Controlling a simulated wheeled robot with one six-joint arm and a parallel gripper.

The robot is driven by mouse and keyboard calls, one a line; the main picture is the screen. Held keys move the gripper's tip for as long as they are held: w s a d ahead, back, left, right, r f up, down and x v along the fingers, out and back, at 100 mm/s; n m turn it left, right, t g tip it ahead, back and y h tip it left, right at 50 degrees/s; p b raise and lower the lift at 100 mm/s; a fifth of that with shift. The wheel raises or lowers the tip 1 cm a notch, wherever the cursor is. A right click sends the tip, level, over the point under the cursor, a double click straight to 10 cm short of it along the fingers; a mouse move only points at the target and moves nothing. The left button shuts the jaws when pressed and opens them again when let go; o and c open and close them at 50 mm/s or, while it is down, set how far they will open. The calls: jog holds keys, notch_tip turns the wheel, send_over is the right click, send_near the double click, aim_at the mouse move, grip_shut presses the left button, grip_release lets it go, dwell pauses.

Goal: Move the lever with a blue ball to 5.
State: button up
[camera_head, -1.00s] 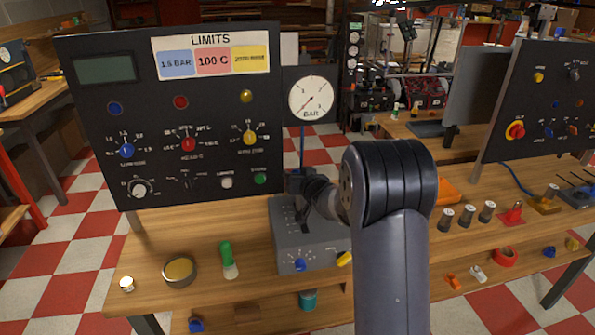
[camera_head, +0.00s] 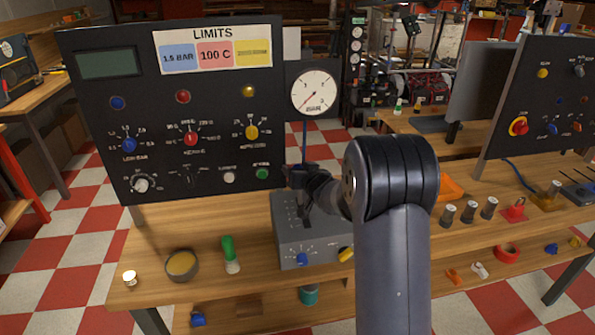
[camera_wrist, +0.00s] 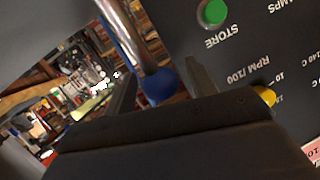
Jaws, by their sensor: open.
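The blue ball (camera_wrist: 160,86) sits on the end of a metal lever rod (camera_wrist: 128,32) in the wrist view. My gripper (camera_wrist: 162,70) is open, with one finger on each side of the ball. I cannot tell whether either finger touches it. In the head view my gripper (camera_head: 298,176) is above the back of the grey lever box (camera_head: 315,245), in front of the black panel's lower right edge. The ball and lever are hidden there by my gripper and arm. The box top has a dark slot with small marks too small to read.
The black panel (camera_head: 100,180) with knobs and buttons stands close to the left of my gripper. A green STORE button (camera_wrist: 213,12) shows near the fingers. A round BAR gauge (camera_head: 313,93) stands above.

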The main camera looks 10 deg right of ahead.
jog(key=v, duration=1)
jog(key=shift+s+b, duration=0.25)
jog(key=shift+b, duration=0.1)
jog(key=shift+c, duration=0.4)
